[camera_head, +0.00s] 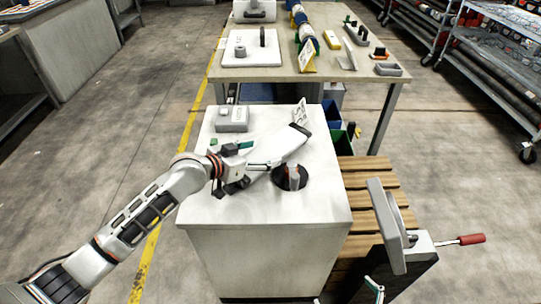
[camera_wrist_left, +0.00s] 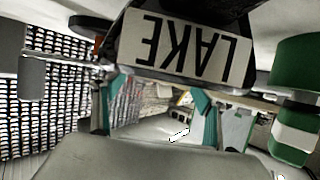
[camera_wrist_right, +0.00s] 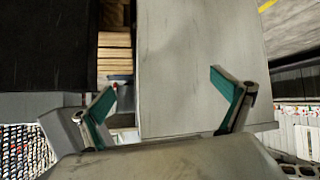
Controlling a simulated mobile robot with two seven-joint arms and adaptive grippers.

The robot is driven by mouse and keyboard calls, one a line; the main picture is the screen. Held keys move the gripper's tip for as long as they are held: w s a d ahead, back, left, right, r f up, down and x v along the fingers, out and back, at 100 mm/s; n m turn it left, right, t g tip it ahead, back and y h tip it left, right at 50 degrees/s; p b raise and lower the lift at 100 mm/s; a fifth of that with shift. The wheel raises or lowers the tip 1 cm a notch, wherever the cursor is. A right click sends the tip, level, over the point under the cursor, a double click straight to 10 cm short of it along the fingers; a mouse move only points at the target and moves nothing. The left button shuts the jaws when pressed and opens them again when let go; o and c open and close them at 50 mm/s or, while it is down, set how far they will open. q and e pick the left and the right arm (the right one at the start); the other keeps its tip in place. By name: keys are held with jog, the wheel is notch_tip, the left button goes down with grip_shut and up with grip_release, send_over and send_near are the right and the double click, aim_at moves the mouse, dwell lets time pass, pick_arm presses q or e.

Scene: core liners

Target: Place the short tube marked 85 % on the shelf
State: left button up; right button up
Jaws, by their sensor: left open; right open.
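I cannot make out any 85 % marking, so I cannot tell which thing is the short tube. My left gripper (camera_head: 266,165) is open above the white cabinet top (camera_head: 325,185), close to a long white piece with a dark end (camera_head: 285,147). In the left wrist view its teal fingers (camera_wrist_left: 157,112) are apart, with no tube visible between them. A plate lettered LAKE (camera_wrist_left: 190,48) and a green and white cylinder (camera_wrist_left: 298,65) are near that camera. My right gripper (camera_wrist_right: 170,108) is open before a plain grey panel (camera_wrist_right: 185,60). Only its tip shows at the head view's bottom.
A black round base (camera_head: 290,178) sits beside the left fingers. A grey box (camera_head: 232,125) and a tilted sign (camera_head: 301,113) stand on the cabinet. Behind is a table (camera_head: 360,92) with banded tubes (camera_head: 303,28). A red-handled tool (camera_head: 470,239) juts at right; wire shelving (camera_head: 505,60) stands beyond.

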aim_at(267, 152)
pick_arm(q)
jog(key=x, duration=0.3)
jog(key=shift+w+f+b, duration=0.1)
jog(key=shift+b, duration=0.2)
jog(key=c, duration=1.8)
jog(key=shift+w+d+r, duration=0.1)
jog(key=shift+r, duration=0.2)
